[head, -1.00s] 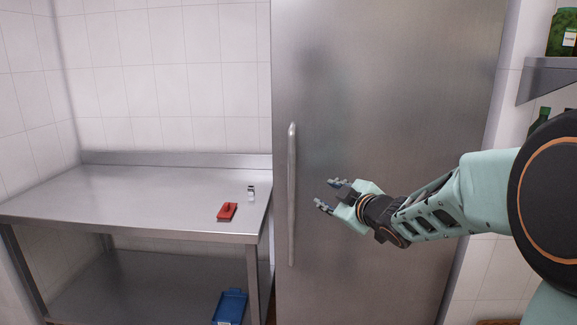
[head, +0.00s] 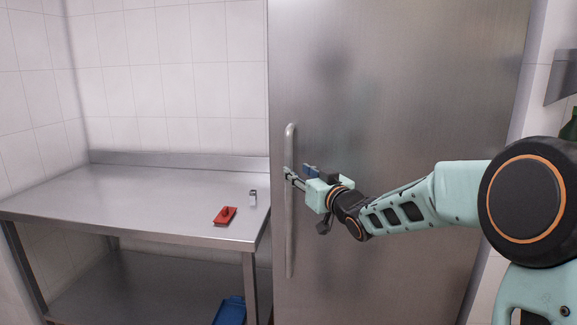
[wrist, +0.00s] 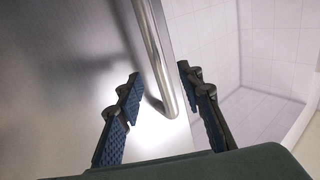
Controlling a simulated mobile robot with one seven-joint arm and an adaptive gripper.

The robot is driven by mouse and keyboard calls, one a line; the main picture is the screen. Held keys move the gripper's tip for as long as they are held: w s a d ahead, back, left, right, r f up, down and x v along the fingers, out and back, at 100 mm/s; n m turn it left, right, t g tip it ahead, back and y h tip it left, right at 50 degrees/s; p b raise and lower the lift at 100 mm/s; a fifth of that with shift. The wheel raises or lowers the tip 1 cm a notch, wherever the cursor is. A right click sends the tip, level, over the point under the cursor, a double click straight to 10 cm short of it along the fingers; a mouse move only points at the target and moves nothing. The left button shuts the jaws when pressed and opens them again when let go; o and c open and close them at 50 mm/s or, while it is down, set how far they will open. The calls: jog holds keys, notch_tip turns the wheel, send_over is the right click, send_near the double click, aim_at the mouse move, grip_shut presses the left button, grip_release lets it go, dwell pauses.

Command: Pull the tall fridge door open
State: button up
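The tall fridge door (head: 400,90) is a brushed steel panel that looks closed. Its long vertical bar handle (head: 289,225) runs along the left edge, and the handle also shows in the wrist view (wrist: 151,45). My gripper (head: 298,174) is at the upper middle of the handle. In the wrist view my gripper (wrist: 158,85) is open, with one blue-padded finger on each side of the bar. Gaps show between the fingers and the bar, so it does not look gripped.
A steel table (head: 130,195) stands left of the fridge, with a red tool (head: 225,215) and a small silvery item (head: 253,198) on top. A blue container (head: 230,312) is on its lower shelf. A wall shelf (head: 563,75) is at the right.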

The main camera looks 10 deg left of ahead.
aim_at(290, 166)
jog(key=x, duration=0.7)
jog(key=shift+p, duration=0.35)
grip_shut()
